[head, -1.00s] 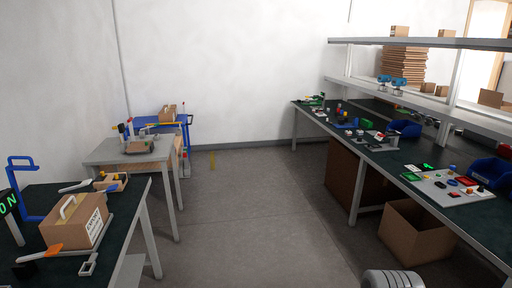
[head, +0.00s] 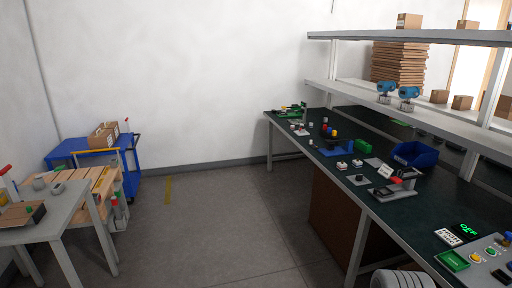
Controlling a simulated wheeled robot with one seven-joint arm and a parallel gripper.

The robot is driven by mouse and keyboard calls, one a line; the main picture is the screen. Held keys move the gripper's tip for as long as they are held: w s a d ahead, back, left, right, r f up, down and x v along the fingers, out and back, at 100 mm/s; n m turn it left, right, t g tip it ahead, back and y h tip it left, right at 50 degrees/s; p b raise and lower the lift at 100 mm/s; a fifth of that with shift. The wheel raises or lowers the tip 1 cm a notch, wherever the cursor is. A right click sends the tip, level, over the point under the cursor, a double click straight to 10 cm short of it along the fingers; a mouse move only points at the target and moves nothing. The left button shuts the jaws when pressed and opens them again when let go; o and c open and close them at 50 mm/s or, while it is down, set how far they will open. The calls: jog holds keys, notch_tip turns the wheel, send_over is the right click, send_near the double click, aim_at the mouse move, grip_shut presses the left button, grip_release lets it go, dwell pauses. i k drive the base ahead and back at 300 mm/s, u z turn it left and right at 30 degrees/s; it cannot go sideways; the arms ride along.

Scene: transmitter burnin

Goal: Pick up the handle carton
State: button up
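The carton with a white handle that stood on the left table a second ago is out of view now. A brown carton (head: 103,135) stands on the blue cart (head: 66,150) at the far left; I cannot make out a handle on it. My gripper is not in view; only a grey ribbed part, which looks like my own arm, shows at the bottom right edge.
A grey table (head: 58,218) is at the lower left, by a wooden pallet-like top (head: 92,184). A long dark green workbench (head: 345,177) with devices and a blue bin (head: 415,154) runs along the right. Shelves (head: 400,108) hold small boxes. The floor (head: 215,225) between is clear.

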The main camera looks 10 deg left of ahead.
aim_at(100, 139)
jog(key=u, duration=0.15)
jog(key=i, duration=2.65)
jog(key=u, duration=1.05)
jog(key=i, duration=2.35)
jog(key=u, duration=1.05)
jog(key=i, duration=0.55)
jog(key=u, duration=0.05)
